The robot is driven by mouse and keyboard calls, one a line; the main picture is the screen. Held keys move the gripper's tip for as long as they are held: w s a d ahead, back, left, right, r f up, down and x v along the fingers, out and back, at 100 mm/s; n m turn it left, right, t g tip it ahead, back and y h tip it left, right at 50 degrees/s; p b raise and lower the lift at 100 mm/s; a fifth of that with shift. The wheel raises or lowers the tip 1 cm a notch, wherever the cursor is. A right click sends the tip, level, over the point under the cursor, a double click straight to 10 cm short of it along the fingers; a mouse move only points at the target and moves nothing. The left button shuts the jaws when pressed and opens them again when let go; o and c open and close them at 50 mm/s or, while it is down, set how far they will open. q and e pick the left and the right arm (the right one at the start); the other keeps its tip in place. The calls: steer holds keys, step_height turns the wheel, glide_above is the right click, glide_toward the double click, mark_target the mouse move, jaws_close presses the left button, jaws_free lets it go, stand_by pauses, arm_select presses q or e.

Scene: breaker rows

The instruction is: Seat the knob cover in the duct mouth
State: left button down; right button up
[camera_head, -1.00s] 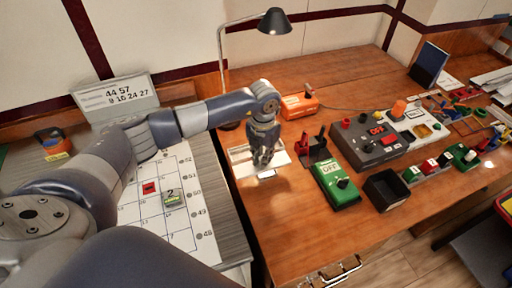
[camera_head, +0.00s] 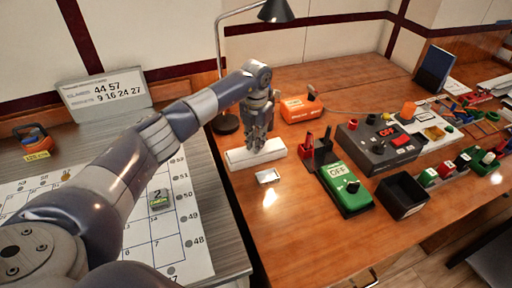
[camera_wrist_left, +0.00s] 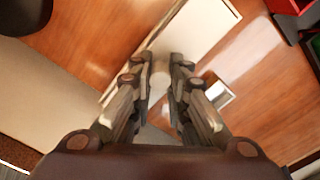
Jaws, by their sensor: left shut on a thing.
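My left gripper (camera_head: 256,143) points down over a long white strip-like piece (camera_head: 240,159), which I take to be the duct, on the wooden desk. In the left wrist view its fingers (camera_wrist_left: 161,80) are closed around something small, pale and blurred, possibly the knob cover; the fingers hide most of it. The white piece (camera_wrist_left: 200,32) runs diagonally under the fingertips there. I cannot tell whether the held thing touches it. A small pale rectangular piece (camera_head: 268,177) lies just in front of the strip and also shows in the left wrist view (camera_wrist_left: 219,96). My right gripper is not in view.
Right of my gripper stand a red-and-black holder (camera_head: 322,150), a green OFF box (camera_head: 345,187) and an orange box (camera_head: 300,108). A black open bin (camera_head: 402,195) and a dark grey OFF box (camera_head: 379,144) stand farther right. The desk's front left is clear.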

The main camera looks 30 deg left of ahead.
arm_select(q)
steer(key=shift+f, duration=0.45)
steer(key=shift+w+r, duration=0.1)
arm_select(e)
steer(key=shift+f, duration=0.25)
arm_select(q)
steer(key=c, duration=1.6)
jaws_free()
steer(key=shift+o, duration=0.2)
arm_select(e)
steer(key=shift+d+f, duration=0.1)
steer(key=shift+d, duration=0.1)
arm_select(q)
steer(key=shift+r, duration=0.1)
step_height(320, 180, up, 12)
steer(key=b, duration=0.1)
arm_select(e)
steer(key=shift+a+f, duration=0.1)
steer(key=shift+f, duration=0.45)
